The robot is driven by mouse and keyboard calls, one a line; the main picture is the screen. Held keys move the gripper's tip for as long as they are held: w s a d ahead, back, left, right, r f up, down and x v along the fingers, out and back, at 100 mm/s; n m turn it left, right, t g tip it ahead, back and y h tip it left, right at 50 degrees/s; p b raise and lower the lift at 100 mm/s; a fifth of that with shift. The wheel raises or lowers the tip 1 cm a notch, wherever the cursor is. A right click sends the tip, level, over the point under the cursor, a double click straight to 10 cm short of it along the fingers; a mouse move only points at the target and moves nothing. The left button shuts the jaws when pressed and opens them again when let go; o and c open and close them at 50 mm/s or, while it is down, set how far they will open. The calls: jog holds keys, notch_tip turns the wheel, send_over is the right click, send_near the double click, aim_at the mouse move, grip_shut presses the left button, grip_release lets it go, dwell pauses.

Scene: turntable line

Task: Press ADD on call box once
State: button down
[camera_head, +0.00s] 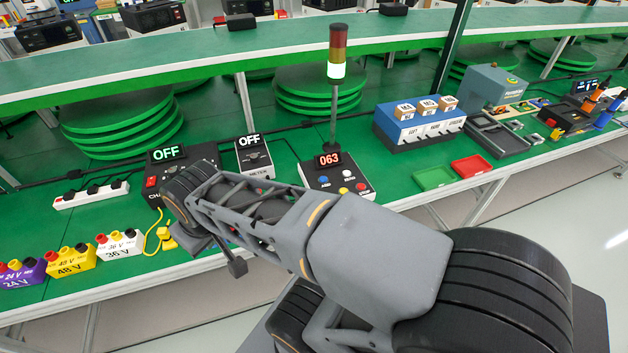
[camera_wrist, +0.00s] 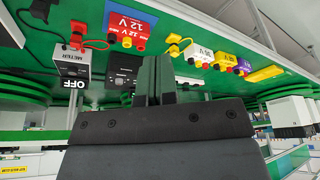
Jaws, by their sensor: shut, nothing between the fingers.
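The call box (camera_head: 340,180) is a dark box with a red-lit display reading 063 and several coloured buttons, among them blue, white, red and yellow. A stack light (camera_head: 337,60) stands on a pole behind it, with its lowest section lit. The button labels are too small to read, so I cannot tell which is ADD. My arm passes in front of the box's lower left edge. My gripper (camera_wrist: 155,80) is shut and empty in the wrist view. It is left of the call box, over the charger and battery area. The call box does not show in the wrist view.
Left of the call box are a meter (camera_head: 254,157) reading OFF and a charger (camera_head: 160,170) partly behind my arm. Battery boxes (camera_head: 70,262) line the front edge. Right are a blue rack (camera_head: 418,125), a green tray (camera_head: 433,178) and a red tray (camera_head: 472,167).

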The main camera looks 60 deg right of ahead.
jog(key=n+g+h+p, duration=0.3)
jog(key=g+h+p, duration=0.1)
jog(key=g+h, duration=0.45)
send_over(323, 180)
notch_tip(323, 180, down, 9)
jog(key=shift+d+r+y, duration=0.1)
jog(key=shift+r+y, duration=0.05)
jog(key=shift+y, duration=0.2)
notch_tip(323, 180, down, 8)
jog(key=b, duration=0.4)
jog(key=shift+r+b, duration=0.2)
jog(key=shift+b, duration=0.2)
jog(key=shift+f+b, duration=0.6)
jog(key=shift+f, duration=0.05)
